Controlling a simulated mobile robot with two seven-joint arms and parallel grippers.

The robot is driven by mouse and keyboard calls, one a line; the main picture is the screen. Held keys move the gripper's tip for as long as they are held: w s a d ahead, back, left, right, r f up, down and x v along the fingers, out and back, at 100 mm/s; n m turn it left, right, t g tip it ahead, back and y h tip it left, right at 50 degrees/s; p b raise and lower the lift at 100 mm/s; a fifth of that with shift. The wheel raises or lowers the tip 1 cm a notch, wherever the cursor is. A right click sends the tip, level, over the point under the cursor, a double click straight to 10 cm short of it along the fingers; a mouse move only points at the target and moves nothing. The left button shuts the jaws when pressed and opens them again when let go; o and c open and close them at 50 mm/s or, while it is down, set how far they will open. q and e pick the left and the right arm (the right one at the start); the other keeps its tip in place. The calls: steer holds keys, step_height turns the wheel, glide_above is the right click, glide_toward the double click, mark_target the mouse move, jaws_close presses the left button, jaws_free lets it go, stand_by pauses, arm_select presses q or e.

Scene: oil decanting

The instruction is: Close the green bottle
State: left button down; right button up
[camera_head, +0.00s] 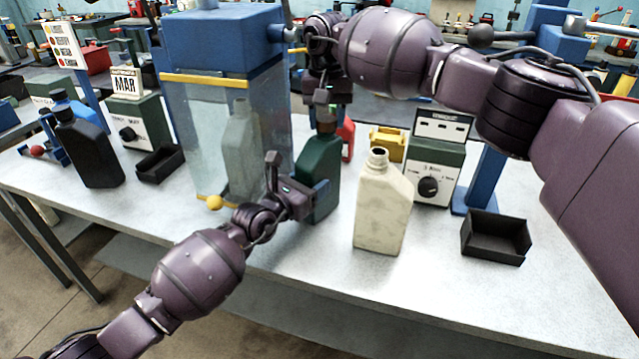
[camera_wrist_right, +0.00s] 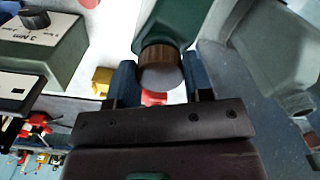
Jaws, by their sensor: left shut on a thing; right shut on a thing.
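The green bottle (camera_head: 320,178) stands upright on the bench, right of the clear-walled blue cabinet. My left gripper (camera_head: 305,192) is shut on its body from the front left. My right gripper (camera_head: 326,108) points down over the bottle's top and is shut on the brown cap (camera_head: 326,127). In the right wrist view the cap (camera_wrist_right: 162,68) sits between the two fingers, in line with the neck of the green bottle (camera_wrist_right: 168,22). Cap and neck appear to touch; how far the cap is screwed on cannot be told.
An open cream bottle (camera_head: 383,205) stands close on the right. Behind it are a green dial box (camera_head: 438,160) and a yellow bin (camera_head: 387,143). A black tray (camera_head: 496,238) lies further right. The blue cabinet (camera_head: 222,45) with a grey bottle inside borders the left side.

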steer(key=m, duration=0.3)
steer(key=shift+m, duration=0.3)
steer(key=m, duration=1.2)
steer(key=shift+m, duration=0.3)
steer(key=o, duration=1)
